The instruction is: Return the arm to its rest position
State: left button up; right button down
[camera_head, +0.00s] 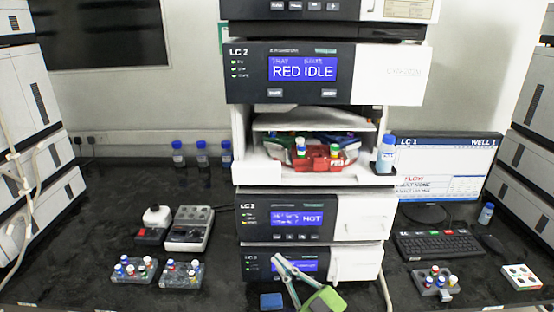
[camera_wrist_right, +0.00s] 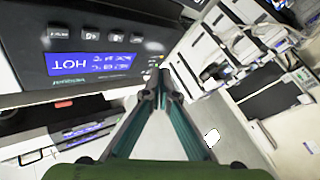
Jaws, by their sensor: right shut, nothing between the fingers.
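My right gripper (camera_head: 281,262) shows at the bottom middle of the head view, with its green body (camera_head: 325,299) at the lower right and its grey-green fingers pointing up and left. It is in front of the lowest module (camera_head: 355,264) of the LC 2 stack and partly covers that module's blue display. In the right wrist view the fingertips (camera_wrist_right: 160,82) meet, with nothing between them. My left gripper is not in view.
An open bay holds a red tray (camera_head: 305,160) with vials; a blue-capped bottle (camera_head: 386,155) stands at its right. Vial racks (camera_head: 133,270) and a balance-like device (camera_head: 189,229) are left on the black bench. A keyboard (camera_head: 440,246), monitor (camera_head: 446,168) and more vials are right.

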jog(key=s+d+f+m+g+h, duration=0.4)
jog(key=s+d+f+m+h, duration=0.55)
jog(key=d+f+h, duration=0.3)
jog(key=s+d+f+m+g+h, duration=0.1)
jog(key=s+d+f+g, duration=0.2)
jog(key=s, duration=0.8)
jog(key=s+d+m+g, duration=0.1)
jog(key=s+d+g, duration=0.35)
jog(key=s, duration=0.75)
notch_tip(320, 180, down, 28)
jog(key=s+r+g, duration=0.1)
jog(key=s+g, duration=0.1)
jog(key=s+d+f+g, duration=0.1)
jog(key=s+d+f, duration=0.1)
jog(key=s+f, duration=1.4)
jog(key=shift+s+d, duration=0.15)
jog(key=shift+s, duration=0.2)
